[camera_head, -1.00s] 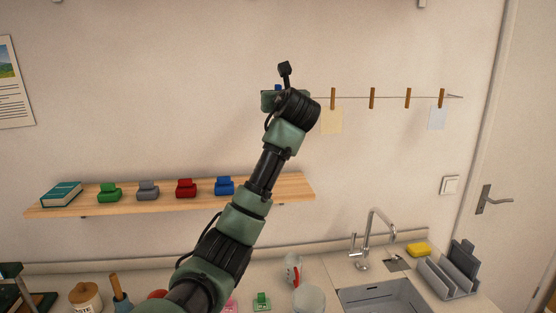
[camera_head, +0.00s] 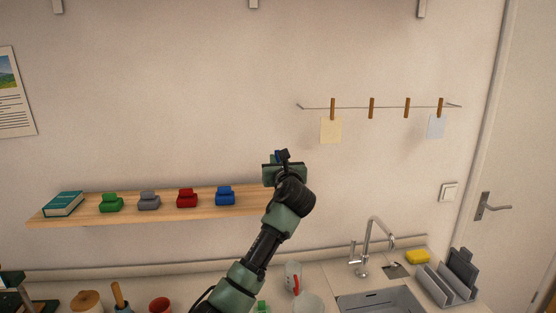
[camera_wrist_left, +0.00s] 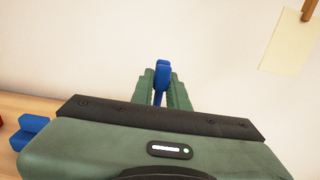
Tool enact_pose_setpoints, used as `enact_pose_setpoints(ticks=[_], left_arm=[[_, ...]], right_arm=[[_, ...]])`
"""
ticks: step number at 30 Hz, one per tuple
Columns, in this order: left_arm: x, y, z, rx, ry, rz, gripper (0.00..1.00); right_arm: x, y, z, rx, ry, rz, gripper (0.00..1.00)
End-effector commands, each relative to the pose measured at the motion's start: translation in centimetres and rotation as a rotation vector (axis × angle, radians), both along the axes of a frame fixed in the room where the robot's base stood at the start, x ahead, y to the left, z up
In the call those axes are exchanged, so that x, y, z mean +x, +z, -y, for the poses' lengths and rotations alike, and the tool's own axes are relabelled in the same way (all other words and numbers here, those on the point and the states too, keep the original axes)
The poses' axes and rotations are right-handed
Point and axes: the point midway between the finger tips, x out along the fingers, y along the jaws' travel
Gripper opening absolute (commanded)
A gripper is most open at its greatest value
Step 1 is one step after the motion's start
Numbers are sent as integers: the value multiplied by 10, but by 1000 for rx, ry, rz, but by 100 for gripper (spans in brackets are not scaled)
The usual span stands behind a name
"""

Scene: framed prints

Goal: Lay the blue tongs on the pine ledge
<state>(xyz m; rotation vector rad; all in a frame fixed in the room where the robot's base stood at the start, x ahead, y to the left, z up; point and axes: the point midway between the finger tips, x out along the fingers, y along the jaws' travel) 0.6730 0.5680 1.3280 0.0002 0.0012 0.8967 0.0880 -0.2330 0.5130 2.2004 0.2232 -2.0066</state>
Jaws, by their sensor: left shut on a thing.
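My left gripper (camera_head: 281,162) is at the right end of the pine ledge (camera_head: 130,215) in the head view and hides that end. It is shut on the blue tongs (camera_wrist_left: 161,78), which stick out between its fingers in the left wrist view. In the head view the tongs are mostly hidden by the gripper. The ledge also shows at the left of the wrist view (camera_wrist_left: 40,103). I cannot tell whether the tongs touch the ledge. My right gripper is out of view.
A teal book (camera_head: 63,204) and green (camera_head: 111,202), grey (camera_head: 149,201), red (camera_head: 187,198) and blue (camera_head: 225,196) objects stand along the ledge. A line with wooden pegs (camera_head: 371,108) hangs at right. A sink and tap (camera_head: 369,240) are below.

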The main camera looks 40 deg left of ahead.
Motion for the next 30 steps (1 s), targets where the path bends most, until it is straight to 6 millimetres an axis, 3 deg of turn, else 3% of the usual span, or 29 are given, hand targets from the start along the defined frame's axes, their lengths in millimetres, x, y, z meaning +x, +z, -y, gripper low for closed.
enact_pose_setpoints(ticks=[7, 8, 10, 22, 30], left_arm=[[0, -1, 0, 1, 0, -1, 0], [0, -1, 0, 0, 0, 0, 21], [0, -1, 0, 0, 0, 0, 37], [-2, 0, 3, 1, -1, 2, 37], [-32, -2, 41, 2, -3, 4, 37]], right_arm=[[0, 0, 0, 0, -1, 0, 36], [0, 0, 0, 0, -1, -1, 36], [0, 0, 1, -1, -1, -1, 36], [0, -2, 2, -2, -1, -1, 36], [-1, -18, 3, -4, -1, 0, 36]])
